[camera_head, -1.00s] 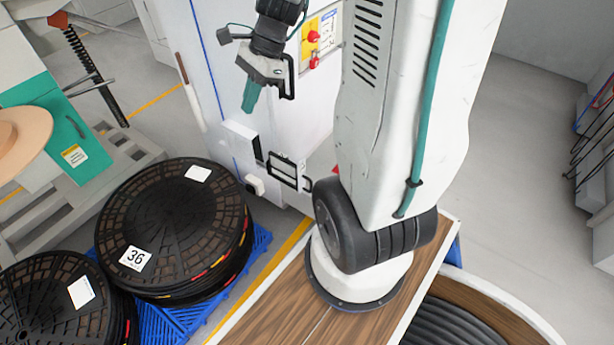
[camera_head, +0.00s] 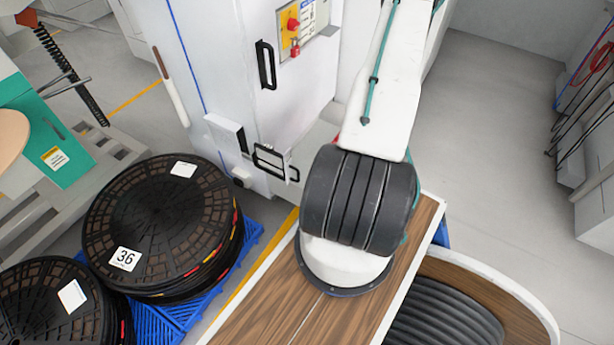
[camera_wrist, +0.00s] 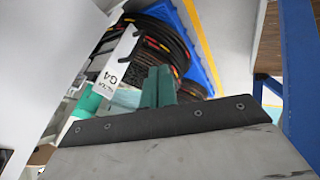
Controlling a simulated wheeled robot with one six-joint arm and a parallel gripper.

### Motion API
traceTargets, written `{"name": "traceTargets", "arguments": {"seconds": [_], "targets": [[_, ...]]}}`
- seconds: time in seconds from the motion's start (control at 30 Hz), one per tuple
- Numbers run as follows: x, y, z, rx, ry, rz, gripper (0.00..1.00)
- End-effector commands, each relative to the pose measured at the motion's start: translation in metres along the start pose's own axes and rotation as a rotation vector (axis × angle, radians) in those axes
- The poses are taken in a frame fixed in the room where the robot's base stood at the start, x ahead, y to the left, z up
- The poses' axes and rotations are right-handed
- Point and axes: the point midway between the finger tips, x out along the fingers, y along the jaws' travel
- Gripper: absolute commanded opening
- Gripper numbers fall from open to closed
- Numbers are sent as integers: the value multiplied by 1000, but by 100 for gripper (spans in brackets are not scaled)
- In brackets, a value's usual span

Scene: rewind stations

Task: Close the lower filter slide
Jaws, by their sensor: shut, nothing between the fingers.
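A white cabinet (camera_head: 240,60) stands at the upper middle of the head view. Low on it is a slide-like part with a black frame handle (camera_head: 270,160); how far out it stands I cannot tell. A white box with a dark end (camera_head: 225,132) sits beside it. In the wrist view, a white strip labelled G4 (camera_wrist: 115,66) shows beyond and left of my gripper (camera_wrist: 158,86); it looks like a filter slide's label. My teal fingers are shut and empty; whether they touch the strip I cannot tell. My gripper is out of sight in the head view.
Black reels (camera_head: 160,225) are stacked on a blue pallet (camera_head: 165,320) at left. A wood-topped surface (camera_head: 290,315) lies below my arm, with a coil of dark cable (camera_head: 445,315) at right. Grey floor at right is clear. A blue post (camera_wrist: 298,70) shows in the wrist view.

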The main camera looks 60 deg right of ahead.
Motion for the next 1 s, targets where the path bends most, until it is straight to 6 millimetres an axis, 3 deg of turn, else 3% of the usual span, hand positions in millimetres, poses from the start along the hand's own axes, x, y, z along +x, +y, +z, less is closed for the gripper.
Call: {"name": "traceTargets", "arguments": {"seconds": [0.23, 0.6, 0.8, 1.0], "targets": [[26, -7, 2, 40, -2, -2, 0], [104, -7, 2, 35, -1, -2, 0], [116, 19, 4, 33, -4, 0, 0], [121, 29, 4, 35, -4, 1, 0]]}}
